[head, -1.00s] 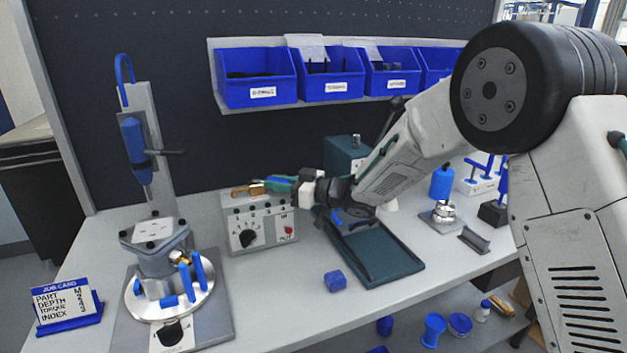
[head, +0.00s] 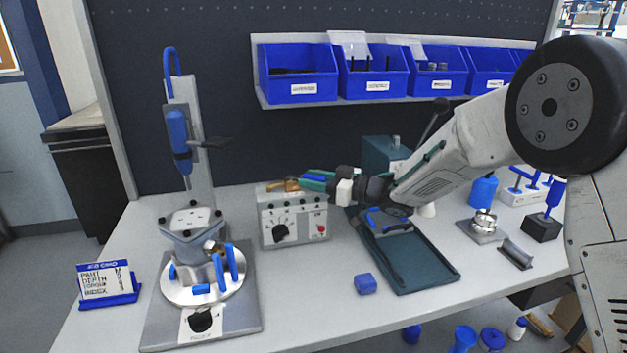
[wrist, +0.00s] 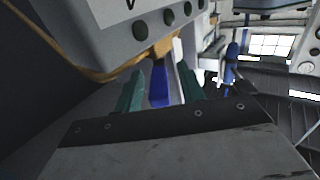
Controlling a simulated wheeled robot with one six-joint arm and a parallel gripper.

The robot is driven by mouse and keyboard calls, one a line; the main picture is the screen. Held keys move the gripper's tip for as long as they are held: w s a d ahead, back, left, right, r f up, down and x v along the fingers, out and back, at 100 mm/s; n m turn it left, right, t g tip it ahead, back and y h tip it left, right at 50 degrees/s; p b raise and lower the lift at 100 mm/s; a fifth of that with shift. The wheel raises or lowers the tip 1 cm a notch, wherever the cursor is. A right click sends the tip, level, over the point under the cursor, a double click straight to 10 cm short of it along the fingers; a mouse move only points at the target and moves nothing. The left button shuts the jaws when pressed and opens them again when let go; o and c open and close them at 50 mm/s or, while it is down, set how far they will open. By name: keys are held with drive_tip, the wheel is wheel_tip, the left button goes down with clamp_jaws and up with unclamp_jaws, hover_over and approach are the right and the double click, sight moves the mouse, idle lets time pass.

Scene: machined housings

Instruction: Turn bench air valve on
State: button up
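The bench air valve shows as a brass body (head: 284,185) with a blue lever on top of the grey control box (head: 293,216). In the wrist view the brass body (wrist: 161,47) is ahead, and the blue lever (wrist: 159,86) points toward me. My gripper (head: 318,182) reaches in from the right at the lever. Its green fingers (wrist: 159,92) stand on either side of the lever, with narrow gaps showing, so it looks open around the lever. Finger contact is not visible.
A dark green tray (head: 432,262) lies right of the box, with a blue block (head: 365,284) before it. A press fixture (head: 200,260) stands left. Blue bins (head: 297,75) hang on a shelf behind. A dark green box (head: 380,155) stands behind my arm.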

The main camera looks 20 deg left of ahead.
drive_tip(key=shift+d, duration=0.1)
drive_tip(key=d, duration=0.7)
drive_tip(key=shift+s+d, duration=0.3)
drive_tip(key=shift+s, duration=0.05)
